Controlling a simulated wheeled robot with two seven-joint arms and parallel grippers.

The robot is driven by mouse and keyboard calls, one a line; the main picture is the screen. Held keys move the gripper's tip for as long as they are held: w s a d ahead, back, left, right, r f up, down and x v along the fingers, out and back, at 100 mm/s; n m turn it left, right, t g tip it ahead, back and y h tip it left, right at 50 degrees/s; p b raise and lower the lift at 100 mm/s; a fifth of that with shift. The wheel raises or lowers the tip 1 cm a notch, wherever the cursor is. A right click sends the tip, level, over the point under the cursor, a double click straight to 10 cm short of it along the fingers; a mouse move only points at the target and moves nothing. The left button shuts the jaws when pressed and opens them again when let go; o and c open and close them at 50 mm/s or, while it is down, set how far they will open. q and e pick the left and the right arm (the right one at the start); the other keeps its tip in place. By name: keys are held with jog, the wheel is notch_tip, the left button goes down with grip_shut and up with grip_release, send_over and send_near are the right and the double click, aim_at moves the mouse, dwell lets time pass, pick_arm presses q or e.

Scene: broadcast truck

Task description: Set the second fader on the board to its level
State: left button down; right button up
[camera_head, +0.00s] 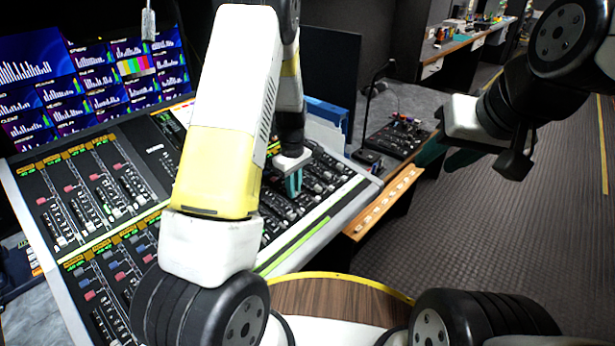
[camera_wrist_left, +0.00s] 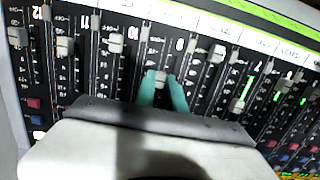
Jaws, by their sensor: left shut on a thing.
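The mixing board (camera_head: 320,222) has several rows of faders with light caps on dark strips. My left gripper (camera_head: 293,184) reaches down onto the right-hand part of the board. In the left wrist view its teal fingers (camera_wrist_left: 163,90) are shut on a grey fader cap (camera_wrist_left: 161,78) near the printed numbers 10 and 9. Other fader caps stand on both sides, such as one on the left (camera_wrist_left: 115,43) and one on the right (camera_wrist_left: 217,53). My right gripper (camera_head: 446,157) is empty, fingers apart, off to the right of the board.
Monitors with bar graphs (camera_head: 100,75) stand behind the board at the left. A small control panel (camera_head: 400,137) and a wooden ledge (camera_head: 385,200) lie to the right. A round wooden surface (camera_head: 335,298) is in front. The ribbed floor at right is clear.

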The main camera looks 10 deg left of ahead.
pick_arm(q)
jog(key=c, duration=1.4)
grip_release()
jog(key=shift+d+r, duration=0.1)
jog(key=shift+r, duration=3.85)
jog(key=s+r+m+t+h, duration=0.35)
jog(key=s+r+m, duration=0.45)
jog(key=s+r, duration=1.1)
jog(key=s+r+m+t+y, duration=0.1)
jog(key=s+r+m+t, duration=0.1)
jog(key=s, duration=0.4)
jog(key=shift+s+d+r+m+t, duration=0.15)
jog(key=shift+d+r+m+t, duration=0.15)
jog(key=shift+r+m, duration=0.65)
